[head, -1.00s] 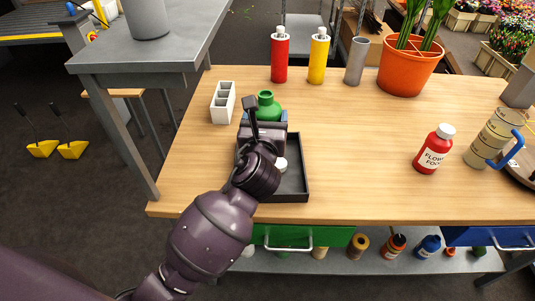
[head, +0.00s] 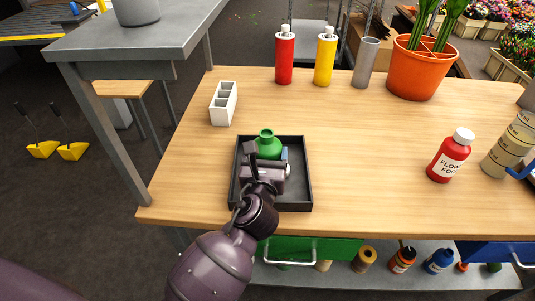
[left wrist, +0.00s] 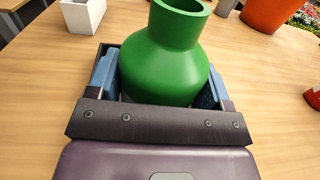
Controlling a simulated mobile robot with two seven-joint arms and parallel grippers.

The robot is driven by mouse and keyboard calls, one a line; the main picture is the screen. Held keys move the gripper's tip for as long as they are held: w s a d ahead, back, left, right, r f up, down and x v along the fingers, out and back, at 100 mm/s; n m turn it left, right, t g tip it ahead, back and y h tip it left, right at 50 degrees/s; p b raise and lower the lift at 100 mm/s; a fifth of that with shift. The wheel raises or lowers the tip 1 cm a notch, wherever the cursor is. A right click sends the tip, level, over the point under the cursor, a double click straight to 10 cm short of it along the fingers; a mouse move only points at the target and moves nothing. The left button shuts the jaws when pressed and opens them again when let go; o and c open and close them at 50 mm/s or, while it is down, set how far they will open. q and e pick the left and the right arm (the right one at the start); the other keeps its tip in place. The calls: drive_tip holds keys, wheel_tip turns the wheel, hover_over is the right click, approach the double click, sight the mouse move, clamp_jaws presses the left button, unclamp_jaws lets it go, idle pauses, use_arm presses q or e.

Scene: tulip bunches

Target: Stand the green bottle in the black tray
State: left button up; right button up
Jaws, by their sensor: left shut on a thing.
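The green bottle (head: 268,143) is upright within the outline of the black tray (head: 303,192), toward its back half. My left gripper (head: 267,158) is shut on the bottle, with its blue finger pads on either side of it. In the left wrist view the bottle (left wrist: 172,55) stands between the two fingers, neck up. Its base is hidden behind the gripper, so I cannot tell whether it touches the tray floor. My right gripper is not in view.
A white divided holder (head: 223,103) stands behind the tray to the left. A red bottle labelled flower food (head: 449,156) stands to the right. Red (head: 285,58) and yellow (head: 324,60) bottles, a grey cylinder (head: 366,62) and an orange pot (head: 420,69) line the back. The table's middle is clear.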

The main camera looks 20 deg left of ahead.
use_arm(q)
drive_tip(key=shift+f, duration=0.1)
drive_tip(key=o, duration=1)
drive_tip(key=shift+s+r, duration=0.1)
drive_tip(key=shift+r, duration=0.1)
drive_tip(key=v, duration=1.1)
drive_tip(key=shift+s+p, duration=0.4)
drive_tip(key=shift+d, duration=0.15)
